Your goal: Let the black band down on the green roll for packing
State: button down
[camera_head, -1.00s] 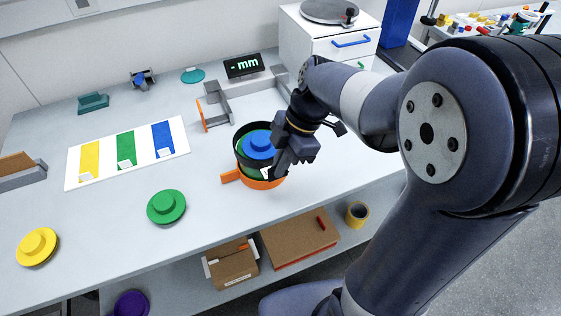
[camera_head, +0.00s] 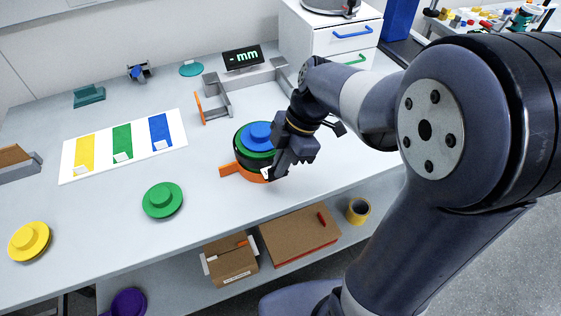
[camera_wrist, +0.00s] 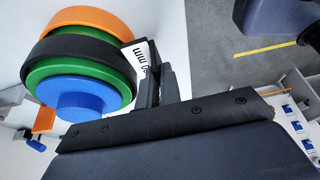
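The green roll (camera_wrist: 52,69) stands in an orange holder (camera_head: 229,170) with a side handle, and a blue knobbed disc (camera_wrist: 88,100) is on its top. A white tag marked "mm" (camera_wrist: 141,62) sticks out at the band's side. My gripper (camera_wrist: 160,72) is at the tag side of the band, with its fingers close together there, and appears shut on the band. The exact contact is partly hidden by the tag and fingers.
A green disc (camera_head: 162,200) and a yellow disc (camera_head: 30,241) lie at left. A white colour card (camera_head: 100,147) lies behind them. A grey gauge frame (camera_head: 215,105) and "mm" display (camera_head: 244,58) stand behind the roll. The table's front edge is close.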

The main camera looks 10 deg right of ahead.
jog(key=shift+f+b, duration=0.75)
jog(key=shift+f, duration=0.25)
jog(key=c, duration=1.5)
grip_release()
jog(key=shift+c, duration=0.2)
jog(key=shift+r, duration=0.15)
jog(key=v, duration=1)
jog(key=shift+r+p, duration=0.3)
jog(key=shift+d+f, duration=0.1)
